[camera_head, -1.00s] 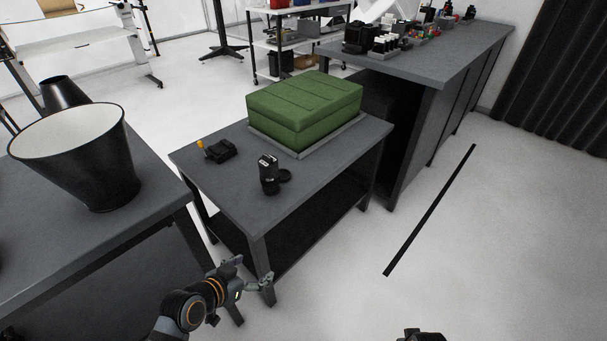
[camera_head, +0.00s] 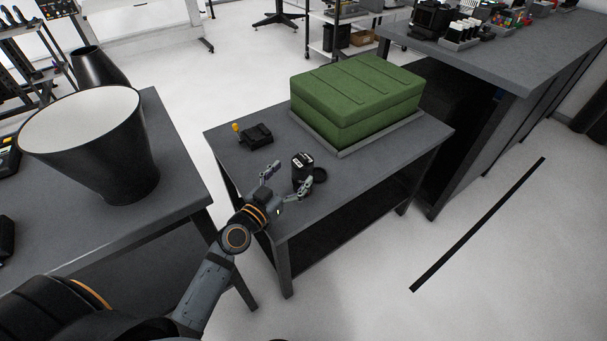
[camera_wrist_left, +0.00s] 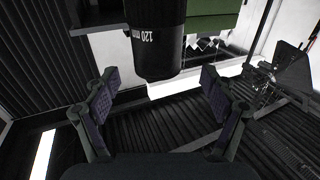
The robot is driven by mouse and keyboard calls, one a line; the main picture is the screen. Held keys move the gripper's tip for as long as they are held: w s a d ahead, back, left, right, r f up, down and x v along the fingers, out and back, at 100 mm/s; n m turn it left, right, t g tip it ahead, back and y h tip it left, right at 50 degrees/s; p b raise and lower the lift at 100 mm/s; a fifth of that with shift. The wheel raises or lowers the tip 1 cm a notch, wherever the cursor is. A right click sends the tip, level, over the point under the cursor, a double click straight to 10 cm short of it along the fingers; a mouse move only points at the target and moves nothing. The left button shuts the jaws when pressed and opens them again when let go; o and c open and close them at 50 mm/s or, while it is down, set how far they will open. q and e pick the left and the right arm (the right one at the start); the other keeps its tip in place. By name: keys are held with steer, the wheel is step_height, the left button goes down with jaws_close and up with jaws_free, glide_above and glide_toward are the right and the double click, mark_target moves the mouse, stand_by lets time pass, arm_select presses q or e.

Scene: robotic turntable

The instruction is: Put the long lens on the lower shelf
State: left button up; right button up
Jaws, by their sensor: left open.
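The long lens (camera_head: 302,168) is a black cylinder standing upright near the front edge of the small grey table (camera_head: 232,150). A small round black cap-like piece (camera_head: 320,175) lies beside it. My left gripper (camera_head: 289,176) is open at the table's front edge, its fingers pointing toward the lens. In the left wrist view the lens (camera_wrist_left: 155,42), marked "120 mm", appears ahead, between the spread fingers (camera_wrist_left: 158,78); contact is not visible. The lower shelf (camera_head: 345,222) is a dark board under the tabletop, partly shaded. My right gripper is not in view.
A green case (camera_head: 355,90) on a grey tray fills the table's back right. A small black device with a yellow knob (camera_head: 255,135) sits at the back left. A table at left holds a large black cone (camera_head: 90,150). A long workbench (camera_head: 480,68) stands right.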

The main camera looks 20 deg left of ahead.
arm_select(q)
steer(key=shift+w+r, duration=0.15)
steer(key=shift+w, duration=0.05)
steer(key=x, duration=0.2)
steer(key=p+x, duration=0.1)
steer(key=x, duration=0.2)
steer(key=shift+s+d, duration=0.1)
steer(key=shift+d, duration=0.1)
jaws_close()
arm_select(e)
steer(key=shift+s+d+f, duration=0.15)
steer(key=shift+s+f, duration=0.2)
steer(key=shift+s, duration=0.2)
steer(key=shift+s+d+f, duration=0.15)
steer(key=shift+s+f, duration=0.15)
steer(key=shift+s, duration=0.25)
